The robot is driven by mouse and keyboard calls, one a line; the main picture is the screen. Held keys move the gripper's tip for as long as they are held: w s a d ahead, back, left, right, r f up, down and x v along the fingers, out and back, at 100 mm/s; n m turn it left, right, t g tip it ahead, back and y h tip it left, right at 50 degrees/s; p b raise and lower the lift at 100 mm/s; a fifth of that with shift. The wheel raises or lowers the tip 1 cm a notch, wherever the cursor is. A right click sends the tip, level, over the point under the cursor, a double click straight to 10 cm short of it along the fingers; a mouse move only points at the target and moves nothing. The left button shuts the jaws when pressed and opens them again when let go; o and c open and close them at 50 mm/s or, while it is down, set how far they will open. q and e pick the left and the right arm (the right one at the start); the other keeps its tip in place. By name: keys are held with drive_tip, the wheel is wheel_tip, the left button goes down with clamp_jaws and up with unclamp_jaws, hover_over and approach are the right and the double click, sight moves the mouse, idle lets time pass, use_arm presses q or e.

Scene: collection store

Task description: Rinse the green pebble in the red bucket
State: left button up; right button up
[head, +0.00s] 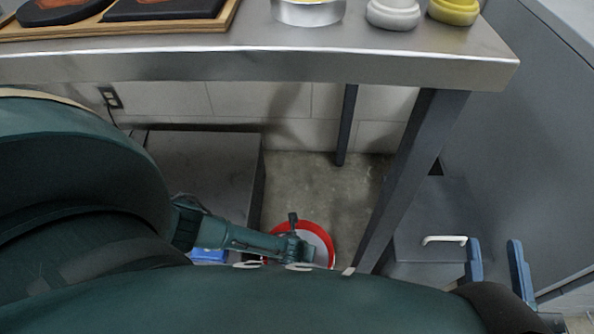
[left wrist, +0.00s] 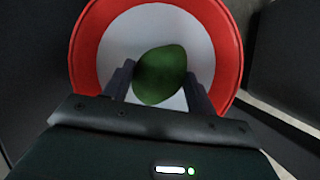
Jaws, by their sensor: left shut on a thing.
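The red bucket (head: 322,240) stands on the floor below the metal table, partly hidden by my left arm and body. Its red wall (left wrist: 88,45) and pale round inside also fill the left wrist view. The green pebble (left wrist: 160,74) is between the fingers of my left gripper (left wrist: 160,85), which is shut on it. In the left wrist view the pebble shows against the bucket's pale inside; I cannot tell how deep it is. My right gripper (head: 496,262) is at the lower right of the head view, its two blue fingers apart, with nothing between them.
The metal table (head: 290,68) runs across above the bucket, with a dark leg (head: 410,175) just right of it. A grey box (head: 205,165) stands left of the bucket. A grey cabinet with a white handle (head: 444,240) is at the right. A blue object (head: 209,256) shows beneath my left arm.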

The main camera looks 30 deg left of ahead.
use_arm(q)
drive_tip(key=shift+r+p, duration=0.35)
drive_tip(key=shift+r, duration=0.35)
drive_tip(key=shift+r+p, duration=0.95)
drive_tip(key=shift+p, duration=0.05)
drive_tip(key=shift+r+p, duration=1.85)
use_arm(e)
drive_tip(key=d+g+h, duration=0.1)
drive_tip(key=d+f+g+h, duration=0.1)
drive_tip(key=shift+m+h, duration=0.3)
drive_tip(key=shift+m, duration=0.1)
use_arm(q)
drive_tip(key=shift+f, duration=0.2)
